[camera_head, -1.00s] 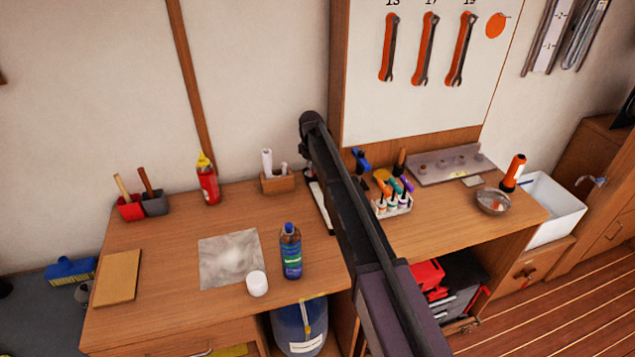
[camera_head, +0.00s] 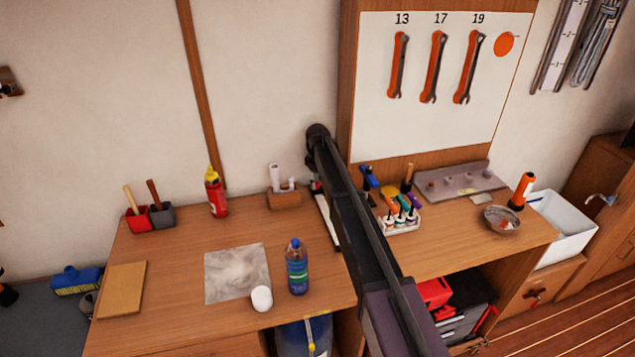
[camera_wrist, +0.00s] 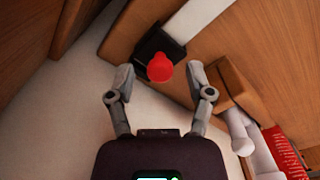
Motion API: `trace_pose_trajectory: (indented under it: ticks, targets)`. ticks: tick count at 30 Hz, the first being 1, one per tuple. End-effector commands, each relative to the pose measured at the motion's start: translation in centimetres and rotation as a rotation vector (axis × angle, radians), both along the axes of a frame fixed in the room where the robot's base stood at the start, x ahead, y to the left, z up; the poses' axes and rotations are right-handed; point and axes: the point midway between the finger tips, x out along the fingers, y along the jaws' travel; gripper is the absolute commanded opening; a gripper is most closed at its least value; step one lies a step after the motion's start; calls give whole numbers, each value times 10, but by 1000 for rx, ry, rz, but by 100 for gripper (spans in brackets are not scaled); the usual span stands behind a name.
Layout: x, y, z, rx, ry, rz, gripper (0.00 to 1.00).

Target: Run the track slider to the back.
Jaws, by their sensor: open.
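The track slider is a black block (camera_wrist: 152,43) with a red knob (camera_wrist: 160,69) in the wrist view. It sits on a pale straight track (camera_wrist: 196,24) fixed to the wooden bench top. My gripper (camera_wrist: 158,75) is open, with one finger on each side of the red knob. I cannot tell whether either finger touches it. In the head view the track (camera_head: 327,218) shows as a light strip beside my arm, running toward the wall. My arm hides part of it, and the gripper is hard to make out there.
A wooden holder with white rolls (camera_head: 284,198) stands just left of the track. A blue bottle (camera_head: 296,267) and white jar (camera_head: 262,298) stand nearer the front. The wall is close behind the track.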

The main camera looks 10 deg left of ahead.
Motion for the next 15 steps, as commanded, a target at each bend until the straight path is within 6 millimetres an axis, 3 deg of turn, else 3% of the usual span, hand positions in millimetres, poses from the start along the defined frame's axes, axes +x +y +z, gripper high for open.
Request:
trace_pose_trajectory:
  ticks: [8,15]
  targets:
    - [-7,-3,0,0,0,0,67]
    - [-28,-13,0,0,0,0,67]
